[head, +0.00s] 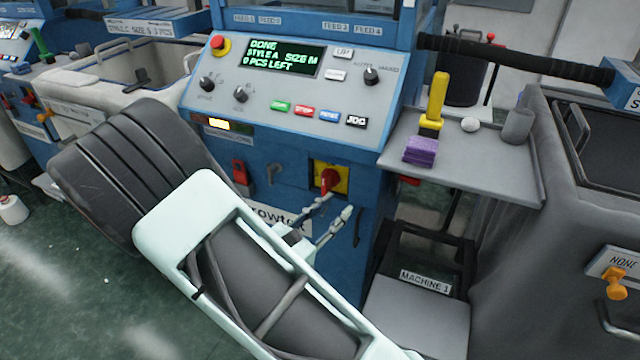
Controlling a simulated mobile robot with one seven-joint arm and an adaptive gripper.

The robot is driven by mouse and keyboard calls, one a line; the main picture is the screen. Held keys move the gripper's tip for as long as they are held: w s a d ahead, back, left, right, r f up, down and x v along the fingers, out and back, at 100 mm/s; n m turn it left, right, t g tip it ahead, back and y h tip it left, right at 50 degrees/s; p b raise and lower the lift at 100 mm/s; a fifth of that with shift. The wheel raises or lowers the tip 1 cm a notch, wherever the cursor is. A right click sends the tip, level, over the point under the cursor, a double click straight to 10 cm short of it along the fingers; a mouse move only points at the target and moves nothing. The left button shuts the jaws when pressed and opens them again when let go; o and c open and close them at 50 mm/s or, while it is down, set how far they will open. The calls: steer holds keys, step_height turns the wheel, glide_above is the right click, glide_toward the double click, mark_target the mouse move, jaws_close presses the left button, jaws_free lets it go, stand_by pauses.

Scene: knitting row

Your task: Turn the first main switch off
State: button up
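The main switch (330,180) is a red rotary knob on a yellow plate, low on the front of the blue knitting machine (290,155). The knob's handle looks roughly upright, but its exact angle is hard to tell. My gripper (338,208) is just below and in front of the switch, its two thin fingers apart with nothing between them. The upper fingertip overlaps the knob's lower edge in the picture; I cannot tell whether they touch. The machine's screen (278,57) is lit and reads "DONE, STYLE A, SIZE M, 0 PCS LEFT".
A red emergency button (220,43) and several coloured buttons sit on the panel above. A red padlock-like part (240,172) hangs left of the switch. A grey side shelf (480,165) holds a yellow tool (433,105) and a purple block (420,150). A grey bin stands at right.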

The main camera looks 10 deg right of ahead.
mark_target(323, 186)
steer(key=w+a+f+n+t+y, duration=0.2)
steer(key=a+f+n+t+y, duration=0.15)
steer(key=a, duration=0.25)
steer(key=shift+n, duration=0.45)
steer(key=b+x, duration=0.2)
steer(key=x, duration=0.8)
steer(key=shift+w, duration=0.35)
jaws_close()
